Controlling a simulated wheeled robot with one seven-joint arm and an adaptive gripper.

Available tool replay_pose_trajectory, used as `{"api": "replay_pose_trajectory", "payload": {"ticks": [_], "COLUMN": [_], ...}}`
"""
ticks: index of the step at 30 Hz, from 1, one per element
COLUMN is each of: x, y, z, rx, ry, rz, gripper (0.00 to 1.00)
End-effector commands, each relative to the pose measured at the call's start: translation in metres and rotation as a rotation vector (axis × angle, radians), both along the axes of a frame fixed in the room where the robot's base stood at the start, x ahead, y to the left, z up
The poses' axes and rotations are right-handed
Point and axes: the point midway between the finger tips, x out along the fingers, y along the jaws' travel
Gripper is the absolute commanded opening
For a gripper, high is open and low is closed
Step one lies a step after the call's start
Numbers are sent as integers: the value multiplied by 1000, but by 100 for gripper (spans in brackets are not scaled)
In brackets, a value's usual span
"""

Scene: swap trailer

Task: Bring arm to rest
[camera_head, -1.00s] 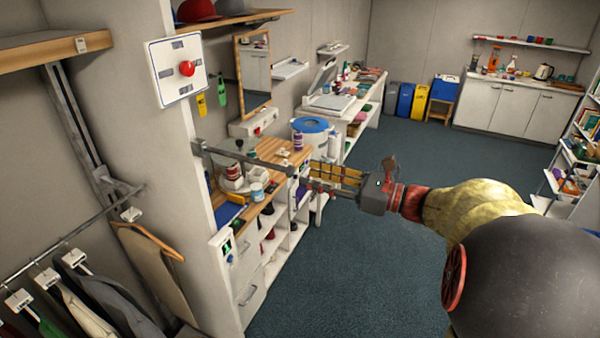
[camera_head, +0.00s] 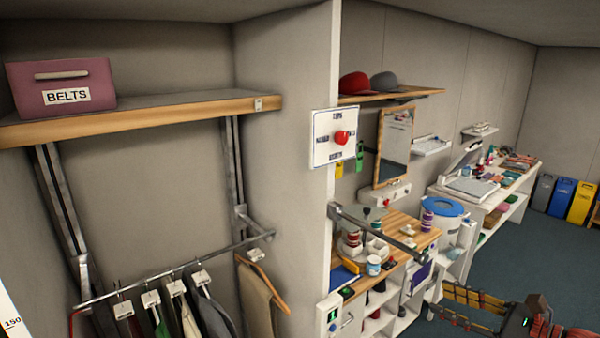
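My gripper (camera_head: 437,300) is at the lower right of the head view, in front of the white shelf unit and over the blue-grey floor. It has yellow-and-dark fingers that point left. The two fingers stand apart with a gap between them, and I see nothing held. Its dark body and red wrist part (camera_head: 540,328) run off the bottom edge, so the rest of my arm is out of view.
A wooden-topped counter (camera_head: 408,222) with jars and a metal bar (camera_head: 385,230) stands beside the gripper. A wall panel with a red knob (camera_head: 341,137) is on the partition. A clothes rail (camera_head: 180,268) hangs at left below a shelf with a belts box (camera_head: 62,84). Floor (camera_head: 510,255) is clear at right.

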Motion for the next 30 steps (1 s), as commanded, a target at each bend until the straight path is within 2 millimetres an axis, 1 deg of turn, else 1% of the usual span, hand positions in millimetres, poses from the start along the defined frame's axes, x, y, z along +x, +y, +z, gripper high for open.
{"api": "replay_pose_trajectory", "payload": {"ticks": [1, 2, 3, 5, 6, 8, 9, 11, 12, 15, 18, 21, 23, 26, 27, 30], "x": [-12, -20, -32, -50, -64, -85, -99, -119, -132, -158, -173, -182, -184, -189, -189, -189], "y": [6, 8, 15, 26, 35, 46, 53, 60, 63, 67, 69, 74, 80, 96, 105, 125], "z": [-21, -33, -49, -75, -92, -116, -131, -151, -164, -188, -202, -210, -213, -216, -217, -215], "rx": [-99, -166, -261, -408, -514, -675, -785, -953, -1066, -1339, -1573, -1765, -1860, -1968, -1996, -2036], "ry": [30, 45, 64, 87, 96, 102, 99, 84, 67, 2, -79, -169, -225, -321, -362, -458], "rz": [36, 62, 107, 196, 267, 385, 472, 605, 699, 931, 1124, 1266, 1323, 1382, 1391, 1393], "gripper": [35, 35, 35, 35, 35, 35, 35, 35, 35, 35, 35, 35, 35, 35, 35, 35]}}
